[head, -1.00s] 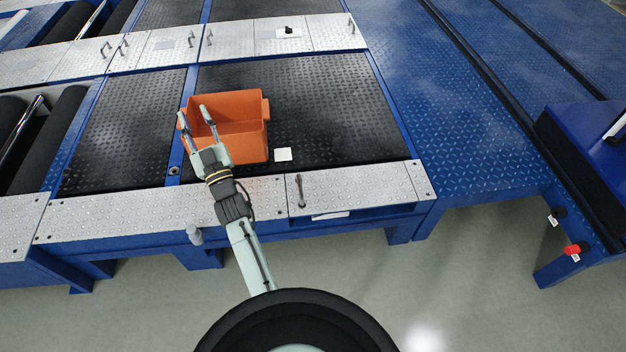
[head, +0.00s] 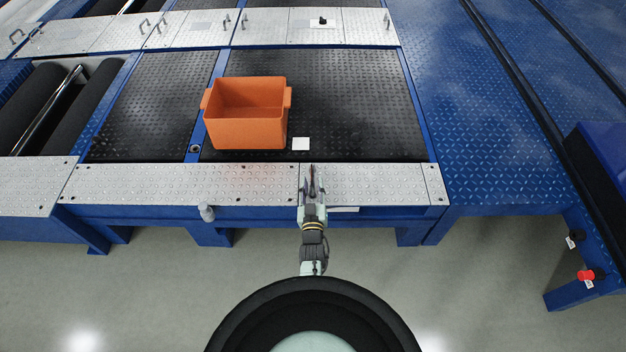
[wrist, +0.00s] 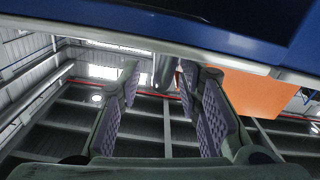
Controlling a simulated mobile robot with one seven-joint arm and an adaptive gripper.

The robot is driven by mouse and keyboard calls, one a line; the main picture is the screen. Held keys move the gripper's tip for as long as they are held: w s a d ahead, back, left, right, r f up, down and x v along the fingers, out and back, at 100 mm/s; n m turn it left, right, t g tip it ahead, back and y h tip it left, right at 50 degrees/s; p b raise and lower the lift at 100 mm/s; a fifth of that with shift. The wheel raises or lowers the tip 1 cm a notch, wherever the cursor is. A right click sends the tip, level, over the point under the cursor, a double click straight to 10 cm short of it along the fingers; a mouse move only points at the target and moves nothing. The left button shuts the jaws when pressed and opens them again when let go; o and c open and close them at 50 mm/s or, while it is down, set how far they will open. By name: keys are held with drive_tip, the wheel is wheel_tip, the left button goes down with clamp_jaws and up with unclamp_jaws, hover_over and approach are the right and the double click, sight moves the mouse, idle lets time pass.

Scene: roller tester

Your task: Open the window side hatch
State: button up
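The near row of silver tread plates has a hatch plate (head: 380,183) at its right part, closed and level with its neighbours. My gripper (head: 312,178) is at the left end of this plate, over its front edge, and covers the spot of the plate's upright handle. In the wrist view my gripper (wrist: 160,70) has its two purple-padded fingers apart. A grey bar-like piece (wrist: 163,67), probably the handle, shows between the fingertips; I cannot tell if they touch it. The far row has more plates with handles (head: 340,27), all closed.
An orange bin (head: 248,132) stands on the black tread deck, left of my gripper, beside a white square (head: 301,144). Open rollers (head: 72,115) lie at the left. The floor in front is clear.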

sight(313, 165)
drive_tip(key=w, duration=0.1)
drive_tip(key=w+b, duration=0.1)
drive_tip(key=shift+w+f, duration=0.2)
drive_tip(key=shift+w, duration=0.15)
drive_tip(key=shift+w+r+b, duration=0.25)
drive_tip(key=shift+w+b, duration=0.25)
drive_tip(key=shift+w, duration=0.15)
drive_tip(key=shift+c, duration=0.2)
clamp_jaws()
